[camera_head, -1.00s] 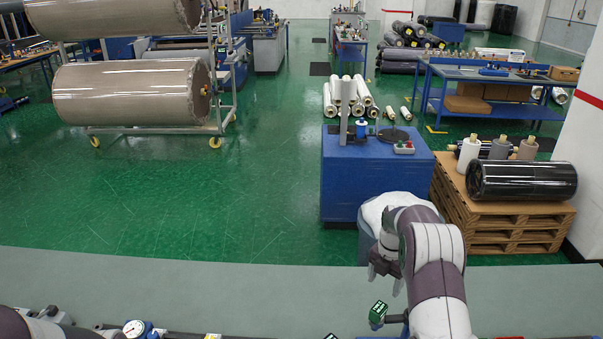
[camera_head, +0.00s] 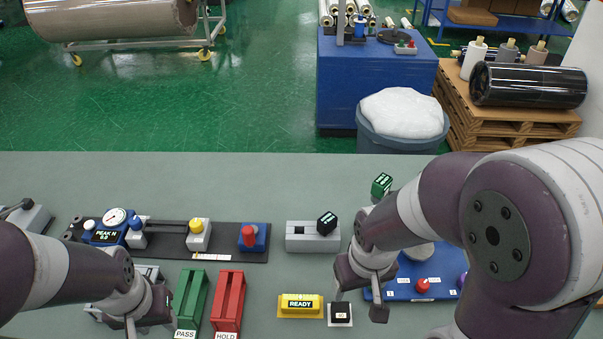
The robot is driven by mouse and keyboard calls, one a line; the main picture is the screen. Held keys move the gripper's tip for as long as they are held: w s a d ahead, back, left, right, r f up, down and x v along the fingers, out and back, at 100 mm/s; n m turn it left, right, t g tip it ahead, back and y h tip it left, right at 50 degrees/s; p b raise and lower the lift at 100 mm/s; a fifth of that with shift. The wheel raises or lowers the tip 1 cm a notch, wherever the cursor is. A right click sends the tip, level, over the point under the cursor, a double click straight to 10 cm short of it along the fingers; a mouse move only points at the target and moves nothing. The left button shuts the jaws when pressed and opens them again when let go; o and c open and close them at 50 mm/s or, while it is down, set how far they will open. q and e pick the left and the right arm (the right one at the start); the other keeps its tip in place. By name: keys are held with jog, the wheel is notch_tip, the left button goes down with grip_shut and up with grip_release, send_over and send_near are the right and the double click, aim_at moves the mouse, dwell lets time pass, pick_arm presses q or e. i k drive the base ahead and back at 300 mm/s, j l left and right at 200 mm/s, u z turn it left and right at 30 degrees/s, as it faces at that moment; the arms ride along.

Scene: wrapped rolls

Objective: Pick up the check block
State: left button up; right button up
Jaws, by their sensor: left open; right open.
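Which block is the check block I cannot tell for certain. A black cube with white lettering (camera_head: 327,223) sits at the right end of a grey fixture (camera_head: 300,238). A green-topped cube with lettering (camera_head: 381,185) shows beyond my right arm; its support is partly hidden. A small black block (camera_head: 341,312) sits on a white base near the front. My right gripper (camera_head: 360,298) is open, pointing down, with one finger just above or beside the small black block; contact is unclear. My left gripper (camera_head: 150,322) is open and empty at the front left.
A green PASS tray (camera_head: 190,298), a red HOLD tray (camera_head: 228,302) and a yellow READY box (camera_head: 300,304) stand between the grippers. A gauge rig (camera_head: 160,238) lies behind. A blue board (camera_head: 405,285) is partly under my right arm. The table's far strip is clear.

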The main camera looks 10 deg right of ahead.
aim_at(340, 312)
jog(key=k+l+z, duration=0.15)
jog(key=l+z, duration=0.2)
jog(key=z, duration=0.15)
jog(key=l+z, duration=0.45)
jog(key=k+j, duration=0.05)
